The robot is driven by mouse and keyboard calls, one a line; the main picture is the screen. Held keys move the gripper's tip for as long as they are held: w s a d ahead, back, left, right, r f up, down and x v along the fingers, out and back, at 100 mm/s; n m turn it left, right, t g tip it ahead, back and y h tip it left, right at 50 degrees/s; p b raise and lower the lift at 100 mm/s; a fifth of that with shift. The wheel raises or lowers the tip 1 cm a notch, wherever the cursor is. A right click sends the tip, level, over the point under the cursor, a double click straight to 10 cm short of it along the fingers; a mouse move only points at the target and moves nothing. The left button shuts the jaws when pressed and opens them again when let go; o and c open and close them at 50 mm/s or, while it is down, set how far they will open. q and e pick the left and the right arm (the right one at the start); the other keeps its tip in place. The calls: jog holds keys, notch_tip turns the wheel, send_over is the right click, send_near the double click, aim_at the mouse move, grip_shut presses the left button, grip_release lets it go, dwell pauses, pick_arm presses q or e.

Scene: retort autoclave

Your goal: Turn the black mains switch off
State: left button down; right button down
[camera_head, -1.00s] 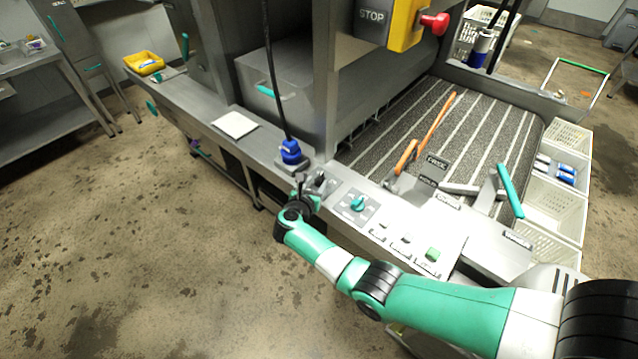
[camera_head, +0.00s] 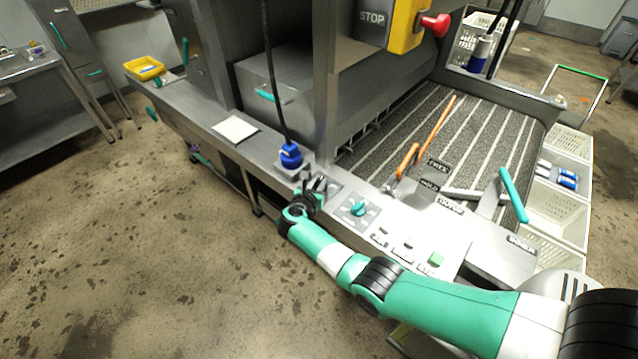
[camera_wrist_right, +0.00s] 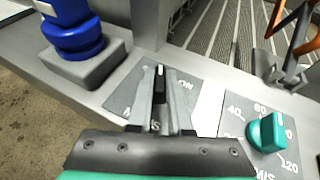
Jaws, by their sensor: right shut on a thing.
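The black mains switch (camera_wrist_right: 159,82), with a white line on its end, stands on a grey plate (camera_wrist_right: 196,88) on the steel ledge. "ON" shows at the plate's right; other lettering is partly covered by my fingers. My right gripper (camera_wrist_right: 160,97) is shut on the switch, one finger on each side. In the head view my right gripper (camera_head: 317,186) is at the plate, and the switch is mostly hidden by it. My left gripper is not in view.
A blue plug (camera_head: 290,155) with a black cable stands just left of the switch. A teal minutes knob (camera_head: 358,208) is just to the right. Beyond it are push buttons, a green button (camera_head: 435,258) and an orange-handled lever (camera_head: 408,158). The frame post rises behind.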

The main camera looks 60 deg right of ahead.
jog(key=n+t+p, duration=0.2)
jog(key=p, duration=0.2)
jog(key=n+t+y+p, duration=0.1)
jog(key=t+p, duration=0.1)
jog(key=p, duration=0.1)
jog(key=shift+s+d+r+n+p, duration=0.15)
jog(key=shift+s+r+n+p, duration=0.05)
jog(key=shift+s+n+p, duration=0.2)
jog(key=shift+w+f+n+t+y, duration=0.1)
jog(key=shift+f+n+t+y, duration=0.1)
jog(key=shift+n+t+y, duration=0.25)
jog(key=c, duration=0.8)
grip_release()
jog(key=shift+c, duration=0.2)
